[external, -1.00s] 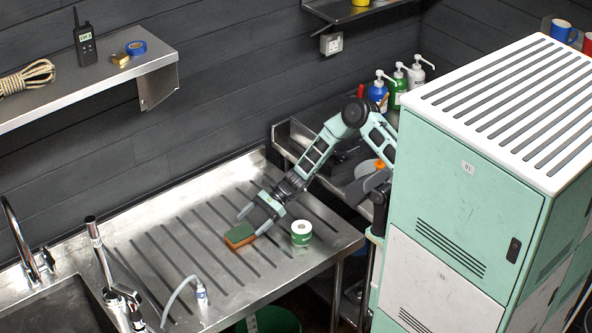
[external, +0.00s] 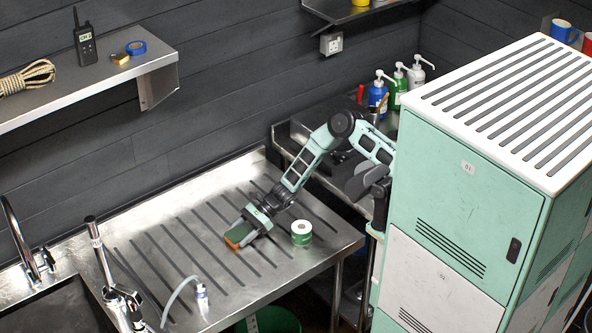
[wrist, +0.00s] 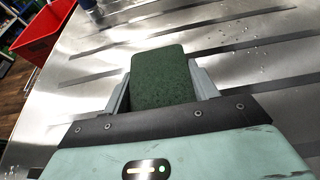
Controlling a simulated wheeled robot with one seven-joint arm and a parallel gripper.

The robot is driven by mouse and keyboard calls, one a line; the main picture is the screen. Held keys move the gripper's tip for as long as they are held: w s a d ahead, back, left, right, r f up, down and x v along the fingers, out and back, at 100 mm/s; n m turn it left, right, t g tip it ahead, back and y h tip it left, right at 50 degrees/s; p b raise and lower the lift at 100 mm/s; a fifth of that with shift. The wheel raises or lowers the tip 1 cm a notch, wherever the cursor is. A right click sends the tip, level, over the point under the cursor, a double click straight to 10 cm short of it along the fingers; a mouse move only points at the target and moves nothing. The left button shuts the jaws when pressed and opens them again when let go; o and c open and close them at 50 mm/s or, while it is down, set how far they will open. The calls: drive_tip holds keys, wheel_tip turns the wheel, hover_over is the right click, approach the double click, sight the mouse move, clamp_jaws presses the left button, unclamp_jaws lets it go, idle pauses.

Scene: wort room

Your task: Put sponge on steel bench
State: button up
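The sponge (external: 236,239), green on top and orange-brown below, lies on the grooved steel drainboard (external: 205,270) beside the sink. In the wrist view the green face of the sponge (wrist: 160,82) sits between the two fingers of my gripper (wrist: 163,80). My gripper (external: 244,229) is down over the sponge from its right side. The fingers flank it closely, but I cannot tell whether both press on it. A lower steel worktop (external: 284,143) lies at the back right, partly hidden by my arm and the lockers. I cannot tell which steel surface is the task's bench.
The sink (external: 60,305) is left. Pump bottles (external: 378,95) stand at the back. Mint lockers (external: 465,190) block the right.

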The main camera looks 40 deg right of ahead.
sight(240, 232)
drive_tip(key=shift+c, duration=0.5)
